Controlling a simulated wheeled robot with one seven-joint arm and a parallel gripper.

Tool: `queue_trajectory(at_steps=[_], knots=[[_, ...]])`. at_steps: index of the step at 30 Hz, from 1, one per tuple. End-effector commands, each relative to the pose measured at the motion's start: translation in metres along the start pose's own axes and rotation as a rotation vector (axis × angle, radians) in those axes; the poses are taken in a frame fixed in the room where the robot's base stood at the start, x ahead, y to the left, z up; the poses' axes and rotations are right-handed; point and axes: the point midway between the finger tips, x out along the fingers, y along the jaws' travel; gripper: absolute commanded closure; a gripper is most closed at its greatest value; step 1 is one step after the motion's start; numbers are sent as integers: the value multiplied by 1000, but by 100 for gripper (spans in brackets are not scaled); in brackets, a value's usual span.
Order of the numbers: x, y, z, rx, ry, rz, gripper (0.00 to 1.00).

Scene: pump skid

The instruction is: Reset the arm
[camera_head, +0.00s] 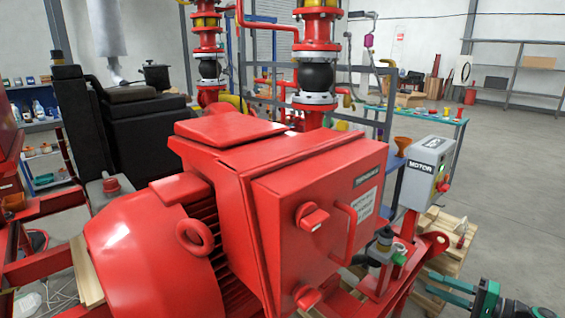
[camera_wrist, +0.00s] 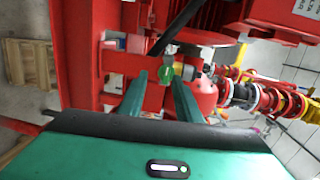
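My gripper (camera_head: 437,286) is at the lower right of the head view, low beside the red pump skid, with its green fingers pointing left. In the wrist view the two green fingers of my gripper (camera_wrist: 160,78) stand apart with nothing held between them. Past the fingertips is a small fitting with a green face (camera_wrist: 167,73) on the red frame. I cannot tell the exact distance from the fingertips to it. Most of my arm is hidden or out of the head view.
A red motor (camera_head: 150,262) with a red terminal box (camera_head: 285,235) fills the middle. A grey MOTOR control box (camera_head: 425,172) stands to its right, above wooden pallets (camera_head: 446,236). A blue-framed table (camera_head: 440,122) is behind. Open floor (camera_head: 520,190) lies to the right.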

Motion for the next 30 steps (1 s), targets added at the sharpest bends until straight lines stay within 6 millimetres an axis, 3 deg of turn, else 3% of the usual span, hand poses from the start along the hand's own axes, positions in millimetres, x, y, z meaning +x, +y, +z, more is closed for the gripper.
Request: queue_trajectory(at_steps=[6, 12, 20, 30], knots=[[19, -5, 36, -28, -188, 245, 69], [20, -12, 66, -55, -322, 473, 69], [4, -34, 98, -98, -432, 754, 69], [-29, -83, 135, -157, -468, 1074, 69]])
